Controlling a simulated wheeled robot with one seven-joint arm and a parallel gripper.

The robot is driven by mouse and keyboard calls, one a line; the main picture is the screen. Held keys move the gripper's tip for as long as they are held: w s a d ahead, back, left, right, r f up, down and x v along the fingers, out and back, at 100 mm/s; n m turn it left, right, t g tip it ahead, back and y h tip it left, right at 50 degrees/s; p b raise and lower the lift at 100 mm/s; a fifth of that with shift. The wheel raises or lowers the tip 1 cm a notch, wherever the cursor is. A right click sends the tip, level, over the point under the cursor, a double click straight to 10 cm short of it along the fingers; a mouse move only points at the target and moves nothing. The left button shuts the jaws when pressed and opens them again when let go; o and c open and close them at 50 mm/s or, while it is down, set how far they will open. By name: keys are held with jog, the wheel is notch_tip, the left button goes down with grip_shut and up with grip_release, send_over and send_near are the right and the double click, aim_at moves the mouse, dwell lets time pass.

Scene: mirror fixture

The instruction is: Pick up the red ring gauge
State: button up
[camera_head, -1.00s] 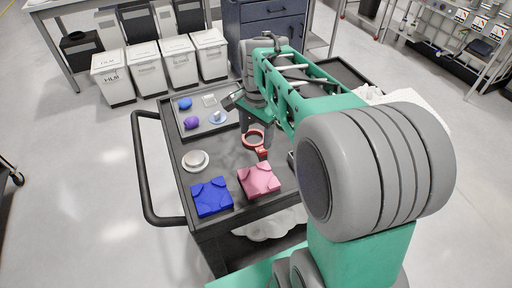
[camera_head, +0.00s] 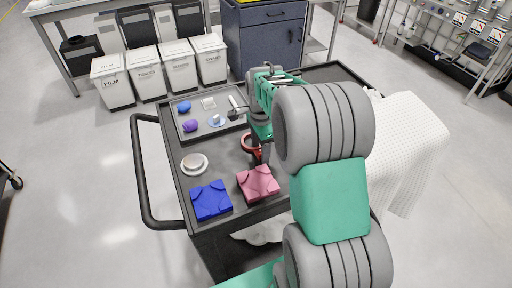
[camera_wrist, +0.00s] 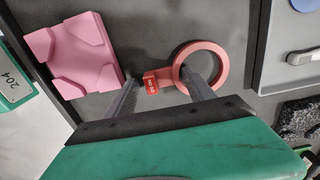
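The red ring gauge (camera_wrist: 222,66) lies on the dark top of the cart (camera_head: 215,163). It is a round ring with a short handle that ends in a bright red labelled block (camera_wrist: 151,82). In the head view the ring gauge (camera_head: 246,141) is partly hidden by my arm and gripper. My gripper (camera_wrist: 158,77) is open above it, with the fingers on either side of the handle. One finger overlaps the ring's opening, and the other is beyond the labelled block. I cannot tell how far the tips are above the cart top.
A pink block (camera_head: 258,184) lies close to the gripper, with a blue block (camera_head: 211,201) to its left. A round white dish (camera_head: 194,163) is further left. A grey tray (camera_head: 207,130) with small items lies behind. White cloth (camera_head: 408,150) hangs at the right.

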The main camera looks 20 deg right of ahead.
jog(key=c, duration=1.3)
jog(key=shift+o, duration=0.2)
jog(key=shift+r, duration=0.1)
